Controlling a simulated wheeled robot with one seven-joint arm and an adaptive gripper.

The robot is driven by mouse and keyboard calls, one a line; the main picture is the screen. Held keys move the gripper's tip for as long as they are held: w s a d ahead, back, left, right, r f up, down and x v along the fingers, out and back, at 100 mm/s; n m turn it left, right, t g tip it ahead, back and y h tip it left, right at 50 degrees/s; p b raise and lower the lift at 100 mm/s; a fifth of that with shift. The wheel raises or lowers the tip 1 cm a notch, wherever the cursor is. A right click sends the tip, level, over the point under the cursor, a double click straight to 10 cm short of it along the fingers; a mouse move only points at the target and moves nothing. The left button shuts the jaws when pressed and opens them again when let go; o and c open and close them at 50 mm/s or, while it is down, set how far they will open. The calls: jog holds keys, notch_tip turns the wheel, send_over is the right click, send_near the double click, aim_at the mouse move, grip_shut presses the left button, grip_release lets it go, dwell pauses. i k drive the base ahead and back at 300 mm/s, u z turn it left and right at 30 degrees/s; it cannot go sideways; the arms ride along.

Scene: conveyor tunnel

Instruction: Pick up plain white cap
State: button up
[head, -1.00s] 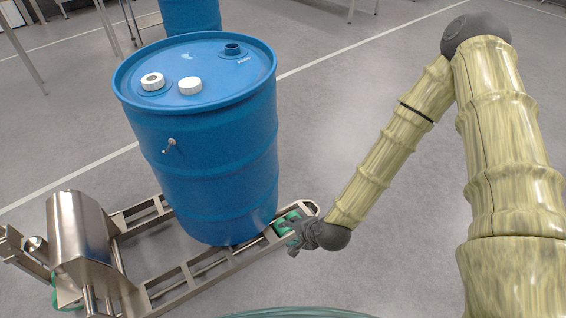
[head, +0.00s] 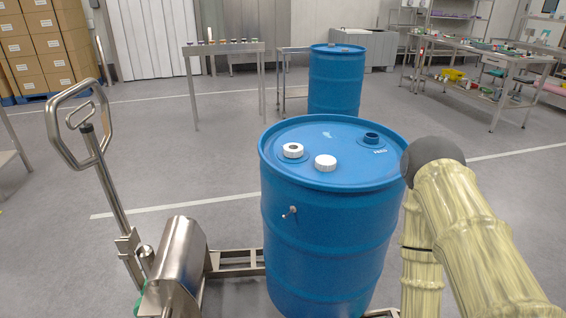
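A plain white cap (head: 326,162) lies on the flat top of the near blue drum (head: 330,215), toward its front. A dark blue open neck (head: 371,139) stands on the right side of the top. My arm bends at the right of the drum and runs down out of the picture. My gripper is out of view, so its state is hidden.
The near drum stands on a steel pallet truck (head: 235,262) with its handle (head: 75,120) at left. A second blue drum (head: 336,85) and a narrow table (head: 222,49) with small items are behind. A workbench (head: 490,55) is at back right. Open floor lies between.

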aim_at(323, 163)
jog(key=u, duration=1.9)
jog(key=k, duration=0.45)
jog(key=z, duration=1.35)
